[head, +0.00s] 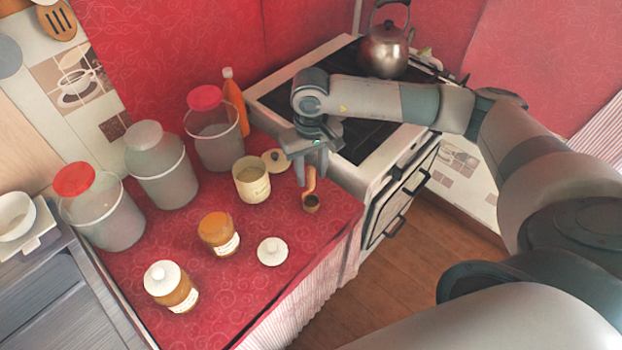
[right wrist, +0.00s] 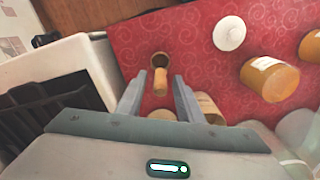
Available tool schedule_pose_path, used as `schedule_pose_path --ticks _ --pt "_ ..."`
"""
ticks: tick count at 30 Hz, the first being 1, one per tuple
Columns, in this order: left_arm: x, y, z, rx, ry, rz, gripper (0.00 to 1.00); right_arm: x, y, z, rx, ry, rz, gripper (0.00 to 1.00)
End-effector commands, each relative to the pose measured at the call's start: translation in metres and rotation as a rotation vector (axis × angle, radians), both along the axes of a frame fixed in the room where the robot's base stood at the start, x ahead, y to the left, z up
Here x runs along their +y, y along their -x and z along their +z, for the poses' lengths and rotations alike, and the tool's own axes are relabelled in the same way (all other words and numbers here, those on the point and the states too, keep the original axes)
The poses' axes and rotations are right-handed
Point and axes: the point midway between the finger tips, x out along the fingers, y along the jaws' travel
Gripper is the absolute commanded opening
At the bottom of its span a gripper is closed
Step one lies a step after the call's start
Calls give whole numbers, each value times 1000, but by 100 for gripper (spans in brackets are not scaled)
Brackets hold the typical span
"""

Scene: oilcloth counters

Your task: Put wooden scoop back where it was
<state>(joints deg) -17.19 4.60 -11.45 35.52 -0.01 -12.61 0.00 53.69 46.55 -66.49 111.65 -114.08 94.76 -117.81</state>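The wooden scoop (head: 311,203) is at the right end of the red counter, its bowl low and its handle pointing up toward my right gripper (head: 311,172). In the right wrist view the scoop (right wrist: 160,80) lies between the two fingertips of the right gripper (right wrist: 159,90). A gap shows on each side of the handle, so the gripper looks open around it, not closed on it. The bowl seems to rest on the cloth. My left gripper is not in view.
An open cream jar (head: 251,182) stands left of the scoop, with a lid (head: 275,161) beside it. A white lid (head: 272,251) lies nearer, by an amber jar (head: 219,235). A white-lidded jar (head: 171,289) and large canisters stand left. The stove (head: 375,165) adjoins on the right.

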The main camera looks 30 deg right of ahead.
Motion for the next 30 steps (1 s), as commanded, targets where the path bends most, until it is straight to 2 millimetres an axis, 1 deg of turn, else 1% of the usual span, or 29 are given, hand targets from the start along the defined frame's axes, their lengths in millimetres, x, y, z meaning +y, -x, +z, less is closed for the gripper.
schedule_pose_path --ticks 1,6,12,15,18,21,30 --pt "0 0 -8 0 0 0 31 0 -2 6 -6 -1 0 33" --pt "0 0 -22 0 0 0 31 1 -2 38 -7 -2 2 33" --pt "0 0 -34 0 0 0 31 0 -1 71 -5 -1 2 33" --pt "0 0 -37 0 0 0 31 1 -1 82 -4 -1 0 33" --pt "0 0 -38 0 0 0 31 0 -1 90 -2 -1 0 33" --pt "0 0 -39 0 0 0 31 0 -1 93 -2 -1 0 33" --pt "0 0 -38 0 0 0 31 0 0 94 -1 -1 0 33"
